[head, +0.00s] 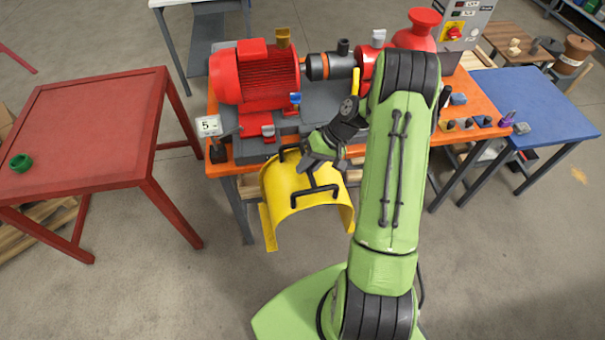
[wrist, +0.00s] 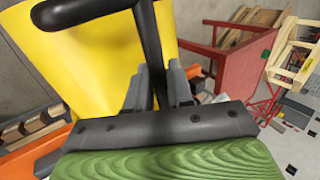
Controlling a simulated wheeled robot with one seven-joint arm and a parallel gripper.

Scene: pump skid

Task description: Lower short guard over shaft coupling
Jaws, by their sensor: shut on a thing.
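In the head view the short guard (head: 281,192) is a curved yellow cover with black bar handles on top. My gripper (head: 309,177) is shut on one of its black handles. The guard hangs in front of the orange bench, beside its front edge and lower than its top. In the wrist view the yellow guard (wrist: 95,60) and its black handle (wrist: 148,45) fill the upper left, with my gripper fingers (wrist: 160,88) around the bar. The shaft coupling (head: 330,66) lies on the skid between the red motor and the red pump, apart from the guard.
The red motor (head: 254,75) and red pump (head: 415,32) stand on the orange bench (head: 222,158).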

